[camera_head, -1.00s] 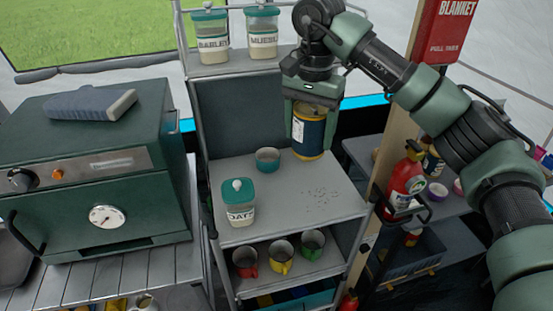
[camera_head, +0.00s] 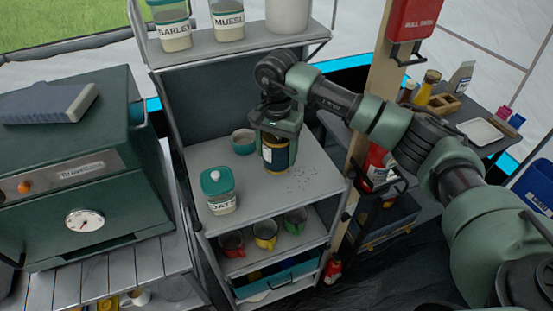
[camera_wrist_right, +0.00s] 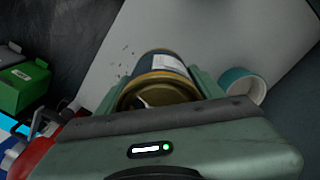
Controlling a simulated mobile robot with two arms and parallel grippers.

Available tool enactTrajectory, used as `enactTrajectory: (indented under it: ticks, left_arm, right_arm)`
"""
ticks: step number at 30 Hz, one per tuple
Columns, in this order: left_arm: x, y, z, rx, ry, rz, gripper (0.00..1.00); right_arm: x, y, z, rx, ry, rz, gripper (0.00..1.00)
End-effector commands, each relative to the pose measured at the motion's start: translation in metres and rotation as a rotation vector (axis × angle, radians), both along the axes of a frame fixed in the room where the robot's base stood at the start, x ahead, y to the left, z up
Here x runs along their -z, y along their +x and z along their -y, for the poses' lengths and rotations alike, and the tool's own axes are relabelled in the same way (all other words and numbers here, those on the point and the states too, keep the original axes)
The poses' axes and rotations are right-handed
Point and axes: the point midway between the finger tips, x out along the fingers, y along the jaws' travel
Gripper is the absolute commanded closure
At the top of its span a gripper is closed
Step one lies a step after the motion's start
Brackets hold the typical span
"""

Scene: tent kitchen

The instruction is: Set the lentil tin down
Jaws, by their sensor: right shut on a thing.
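The lentil tin (camera_head: 275,154) is a dark blue and yellow cylinder with a pale label. My right gripper (camera_head: 276,135) is shut on it from above, with the tin upright between the fingers. In the head view the tin is at or just above the cart's middle shelf (camera_head: 315,170); I cannot tell if its base touches. The right wrist view shows the tin's top (camera_wrist_right: 158,90) between the fingers, with the pale shelf beyond. My left gripper is not in view.
A teal bowl (camera_head: 243,143) stands close left of the tin. A teal-lidded jar (camera_head: 217,190) stands at the shelf's front left. Dark crumbs (camera_head: 300,181) lie right of the tin. Mugs (camera_head: 264,234) stand on the shelf below. A red extinguisher (camera_head: 376,165) is to the right.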

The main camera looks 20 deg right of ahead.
Motion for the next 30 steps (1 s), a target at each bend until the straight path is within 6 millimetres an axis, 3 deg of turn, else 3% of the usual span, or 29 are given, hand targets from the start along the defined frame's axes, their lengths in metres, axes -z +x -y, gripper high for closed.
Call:
enactTrajectory:
  ticks: [5,13,24,25,27,30]
  left_arm:
    - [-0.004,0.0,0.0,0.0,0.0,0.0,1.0]
    - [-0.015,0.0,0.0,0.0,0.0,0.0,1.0]
    - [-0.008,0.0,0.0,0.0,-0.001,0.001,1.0]
    - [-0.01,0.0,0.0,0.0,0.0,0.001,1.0]
    - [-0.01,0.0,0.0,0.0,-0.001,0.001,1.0]
    - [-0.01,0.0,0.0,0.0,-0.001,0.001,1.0]
  right_arm:
    - [0.009,0.0,0.0,0.0,0.0,0.0,0.99]
    - [0.044,0.0,0.0,0.0,0.0,0.0,0.99]
    - [0.05,0.001,0.0,0.0,-0.001,0.002,0.99]
    - [0.05,0.0,0.0,0.0,-0.001,0.0,0.25]
    - [0.049,0.0,0.0,0.0,-0.001,0.0,0.11]
    - [0.049,0.0,0.0,0.0,-0.001,0.0,0.11]
